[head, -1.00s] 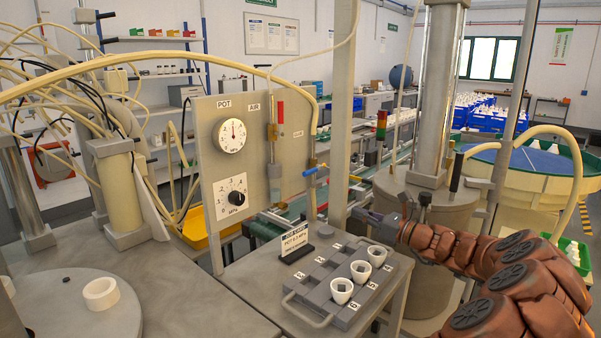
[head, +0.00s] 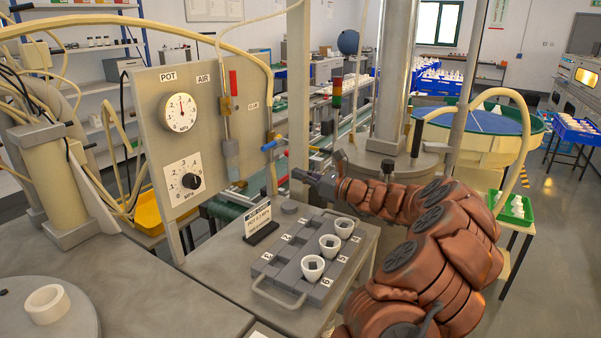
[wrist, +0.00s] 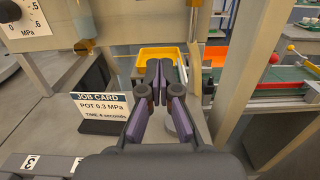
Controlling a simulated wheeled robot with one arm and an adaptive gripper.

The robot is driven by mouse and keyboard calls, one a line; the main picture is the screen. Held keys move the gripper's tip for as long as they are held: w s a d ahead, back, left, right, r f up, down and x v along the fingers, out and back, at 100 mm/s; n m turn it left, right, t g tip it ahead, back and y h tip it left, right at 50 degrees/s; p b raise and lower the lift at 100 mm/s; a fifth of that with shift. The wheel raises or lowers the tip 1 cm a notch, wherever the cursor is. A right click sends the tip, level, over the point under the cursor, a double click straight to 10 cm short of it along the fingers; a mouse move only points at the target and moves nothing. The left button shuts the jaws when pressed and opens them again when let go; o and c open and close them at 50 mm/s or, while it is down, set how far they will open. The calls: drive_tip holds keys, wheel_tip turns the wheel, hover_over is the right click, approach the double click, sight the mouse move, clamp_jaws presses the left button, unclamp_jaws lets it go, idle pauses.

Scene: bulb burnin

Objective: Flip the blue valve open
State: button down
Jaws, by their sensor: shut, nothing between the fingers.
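The blue valve (head: 272,144) is a small blue lever on the vertical pipe at the right edge of the grey gauge panel (head: 215,135) in the head view. Its handle sticks out sideways, tilted slightly, across the pipe. My gripper (head: 300,175) is below and to the right of the valve, apart from it, above the back of the bench. In the wrist view my gripper's fingers (wrist: 160,75) are together with nothing held. The valve lever is not visible in the wrist view.
A job card (head: 258,220) stands on the bench left of a grey tray (head: 268,268) holding white cups (head: 330,244). A grey post (head: 298,100) rises just right of the valve. A yellow bin (wrist: 160,60) lies beyond the fingers.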

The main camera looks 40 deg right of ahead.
sight(269, 146)
drive_tip(key=w+a+r+p, duration=0.1)
drive_tip(key=w+a+r, duration=0.1)
drive_tip(key=w+r, duration=0.2)
drive_tip(key=shift+d+x, duration=0.2)
drive_tip(key=shift+x, duration=1.5)
drive_tip(key=shift+w+r+p, duration=0.1)
drive_tip(key=shift+r+p, duration=0.1)
drive_tip(key=shift+p, duration=0.45)
